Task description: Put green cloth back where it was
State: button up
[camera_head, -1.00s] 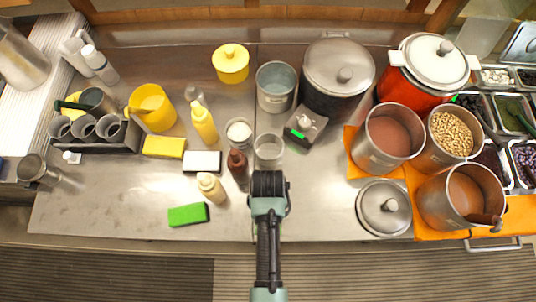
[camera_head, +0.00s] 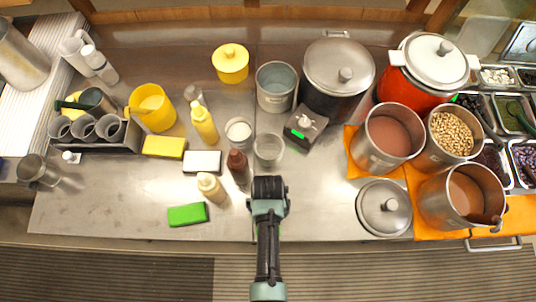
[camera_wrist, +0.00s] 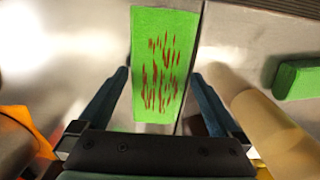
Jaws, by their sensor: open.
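The green cloth (camera_wrist: 165,30), a flat green rectangle with red streaks, shows upright in the middle of the wrist view. It lies over the seam of the steel counter. My gripper (camera_wrist: 161,76) is open, with one finger on either side of the cloth's near part in that view. I cannot tell how far the fingers are above it. In the head view my gripper (camera_head: 268,188) is at the front middle of the counter, and the cloth is hidden beneath my arm. A plain green block (camera_head: 188,214) lies to the left, also seen at the wrist view's right edge (camera_wrist: 298,79).
A cream bottle (camera_head: 210,187), brown bottle (camera_head: 238,165) and clear cup (camera_head: 268,149) stand close to my gripper. Bare counter (camera_head: 325,205) lies between gripper and lid.

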notch_tip(320, 180, up, 12)
jog(key=w+r+t, duration=0.9)
jog(key=w+r, duration=0.9)
jog(key=r, duration=0.1)
jog(key=w+r+t, duration=0.3)
jog(key=r, duration=0.5)
jog(key=w+r+t, duration=0.2)
jog(key=r, duration=0.6)
notch_tip(320, 180, up, 17)
jog(key=s+t, duration=0.1)
jog(key=t, duration=0.5)
jog(key=s+r+t, duration=0.3)
jog(key=s+r, duration=0.3)
jog(key=r, duration=0.3)
jog(key=s+r+t, duration=0.4)
jog(key=s+r, duration=0.2)
jog(key=r, duration=0.4)
jog(key=shift+s+d+r, duration=0.15)
jog(key=shift+s+r, duration=0.1)
jog(key=shift+r, duration=0.05)
